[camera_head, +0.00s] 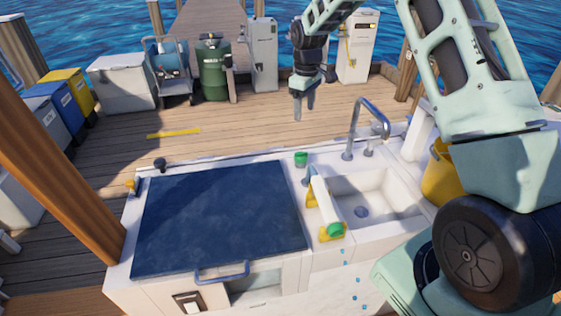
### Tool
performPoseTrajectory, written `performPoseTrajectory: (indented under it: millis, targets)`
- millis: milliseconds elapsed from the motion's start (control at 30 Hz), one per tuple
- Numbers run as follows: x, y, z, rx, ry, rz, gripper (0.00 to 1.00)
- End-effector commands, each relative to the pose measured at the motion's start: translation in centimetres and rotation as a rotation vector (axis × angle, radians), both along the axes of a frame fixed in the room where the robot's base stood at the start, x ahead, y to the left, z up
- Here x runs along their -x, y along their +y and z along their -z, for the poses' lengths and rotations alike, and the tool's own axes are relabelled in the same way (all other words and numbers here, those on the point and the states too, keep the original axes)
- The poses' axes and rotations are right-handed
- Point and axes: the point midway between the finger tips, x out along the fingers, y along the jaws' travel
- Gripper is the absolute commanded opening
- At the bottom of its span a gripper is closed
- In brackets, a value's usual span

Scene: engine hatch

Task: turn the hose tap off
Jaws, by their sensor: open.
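My gripper (304,115) hangs fingers down above the deck, beyond the back edge of the white counter. Its two fingers are apart and hold nothing. It touches none of the counter fittings. A grey curved faucet (370,112) stands behind the sink, to the right of my gripper, with a small post beside it. A white, yellow and green fitting (324,205) lies along the sink's left edge, with a small blue-grey piece at its far end. Blue drops show on the counter front below it. I cannot tell which fitting is the hose tap or how its handle stands.
A dark blue hatch lid (220,215) lies shut, with a blue handle (222,272) at the front. A green cap (301,159) stands behind the sink's left end. A yellow bucket (442,175) is at right, partly behind my arm. A wooden post (60,130) stands at left.

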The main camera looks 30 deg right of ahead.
Motion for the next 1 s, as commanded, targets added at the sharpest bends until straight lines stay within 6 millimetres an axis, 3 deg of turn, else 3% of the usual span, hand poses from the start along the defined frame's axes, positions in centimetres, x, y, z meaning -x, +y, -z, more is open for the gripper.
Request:
performPoseTrajectory:
  millis: [167, 700, 1000]
  targets:
    - [0.0, -0.2, 1.6, 0.001, 0.003, -0.001, 0.64]
    - [0.0, 0.0, 12.5, 0.000, 0.004, 0.000, 0.64]
    - [-0.1, -0.1, 16.6, 0.000, 0.001, -0.001, 0.64]
